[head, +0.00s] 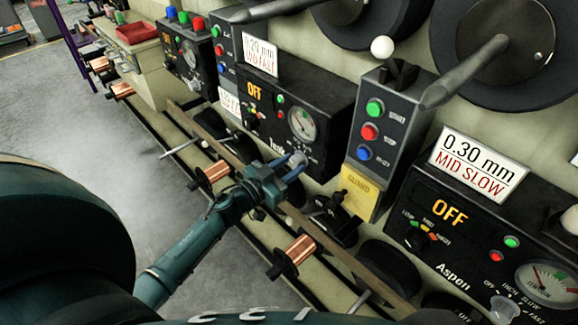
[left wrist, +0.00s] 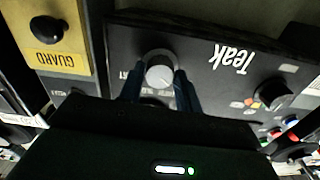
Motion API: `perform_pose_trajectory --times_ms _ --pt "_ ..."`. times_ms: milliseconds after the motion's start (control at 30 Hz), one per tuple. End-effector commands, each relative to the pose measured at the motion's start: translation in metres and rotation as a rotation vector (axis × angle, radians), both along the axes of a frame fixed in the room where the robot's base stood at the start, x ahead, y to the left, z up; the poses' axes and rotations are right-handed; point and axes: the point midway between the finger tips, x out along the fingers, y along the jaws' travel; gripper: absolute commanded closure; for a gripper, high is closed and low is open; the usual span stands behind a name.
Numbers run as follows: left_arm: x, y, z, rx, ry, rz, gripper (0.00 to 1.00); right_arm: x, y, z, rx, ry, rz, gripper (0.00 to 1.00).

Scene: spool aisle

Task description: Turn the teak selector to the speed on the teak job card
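The teak panel (head: 318,95), a dark box lettered "Teak", stands at the picture's middle. The job card (head: 260,55) above it reads MID FAST in red; its size line looks like 0.20 mm. The teak selector, a grey round knob (left wrist: 160,71), is between my left gripper's fingers (left wrist: 159,84) in the left wrist view, one on each side and seemingly against it. In the head view my left gripper (head: 290,165) reaches the panel's lower edge and partly covers the selector. The selector's pointer and most of its scale are hidden. My right gripper is not in view.
The Aspen panel (head: 455,215) at right has a MID SLOW card (head: 478,165). A yellow GUARD plate (head: 358,190) and a button box (head: 385,125) stand between the panels. Copper spools (head: 300,250) stick out along a rail. Grey floor (head: 70,110) is open at left.

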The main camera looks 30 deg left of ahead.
Motion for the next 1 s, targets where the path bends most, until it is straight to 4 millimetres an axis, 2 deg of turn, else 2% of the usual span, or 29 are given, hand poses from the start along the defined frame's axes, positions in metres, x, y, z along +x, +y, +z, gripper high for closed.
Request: perform_pose_trajectory --times_ms 33,233,667,1000 --pt "-0.0001 -0.0001 0.0000 0.000 0.000 0.000 0.73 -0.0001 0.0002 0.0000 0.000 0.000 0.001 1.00" --pt "-0.0002 0.0000 -0.0001 0.000 0.000 0.000 0.89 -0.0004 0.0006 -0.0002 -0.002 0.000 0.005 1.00" --pt "-0.0003 0.0001 -0.0002 0.093 -0.033 0.000 0.89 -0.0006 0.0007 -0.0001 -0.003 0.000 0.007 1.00" --pt "-0.0002 0.0006 -0.0007 0.363 -0.125 0.000 0.89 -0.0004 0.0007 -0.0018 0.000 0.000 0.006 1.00"
